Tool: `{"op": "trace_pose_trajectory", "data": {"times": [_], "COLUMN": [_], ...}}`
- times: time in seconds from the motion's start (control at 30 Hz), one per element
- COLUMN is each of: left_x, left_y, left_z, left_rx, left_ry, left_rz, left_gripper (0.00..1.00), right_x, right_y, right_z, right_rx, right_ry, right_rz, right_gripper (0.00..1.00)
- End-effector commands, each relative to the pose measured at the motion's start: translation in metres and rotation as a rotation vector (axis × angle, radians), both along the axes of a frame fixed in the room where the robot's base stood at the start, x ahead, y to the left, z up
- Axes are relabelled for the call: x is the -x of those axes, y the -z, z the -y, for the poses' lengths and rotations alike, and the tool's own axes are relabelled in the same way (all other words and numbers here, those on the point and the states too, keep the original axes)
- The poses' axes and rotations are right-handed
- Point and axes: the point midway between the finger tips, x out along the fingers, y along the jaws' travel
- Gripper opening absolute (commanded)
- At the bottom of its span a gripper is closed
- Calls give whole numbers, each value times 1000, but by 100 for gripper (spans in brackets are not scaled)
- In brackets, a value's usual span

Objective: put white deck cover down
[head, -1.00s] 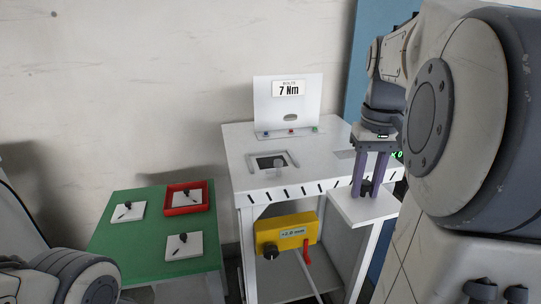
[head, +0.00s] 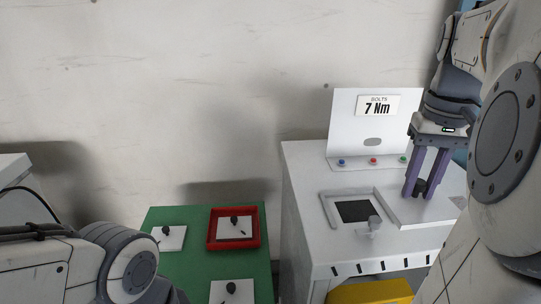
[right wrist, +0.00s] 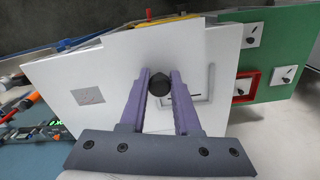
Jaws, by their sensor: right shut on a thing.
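My right gripper (head: 420,190) is shut on the dark knob (head: 419,187) of the white deck cover (head: 432,211), a flat plate. In the head view the cover is level, overlapping the right part of the white deck, just right of the framed dark opening (head: 356,211). I cannot tell whether it touches the deck. In the right wrist view the gripper (right wrist: 160,86) grips the same knob, with the cover (right wrist: 172,45) around it, and part of the opening's frame (right wrist: 210,82) shows beside it. My left gripper is out of view.
A small grey lever (head: 374,226) stands at the opening's front right corner. A back panel (head: 345,120) reading 7 Nm rises behind, above coloured buttons. A green table (head: 190,215) at the left holds white plates and a red tray (head: 212,243). A yellow box (head: 370,293) is below the deck.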

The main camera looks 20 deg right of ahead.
Motion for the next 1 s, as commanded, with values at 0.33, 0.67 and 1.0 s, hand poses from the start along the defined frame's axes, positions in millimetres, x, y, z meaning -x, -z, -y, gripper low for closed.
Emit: {"op": "trace_pose_trajectory", "data": {"times": [0.33,0.67,1.0], "left_x": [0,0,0], "left_y": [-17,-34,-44], "left_z": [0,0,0], "left_rx": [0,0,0], "left_ry": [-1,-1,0], "left_rz": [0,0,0], "left_gripper": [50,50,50], "right_x": [-48,-108,-113], "right_y": [29,65,101], "right_z": [-5,-14,-16], "right_rx": [-4,-1,-2], "right_ry": [2,5,6], "right_rz": [-6,-3,-4], "right_gripper": [0,0,0]}}
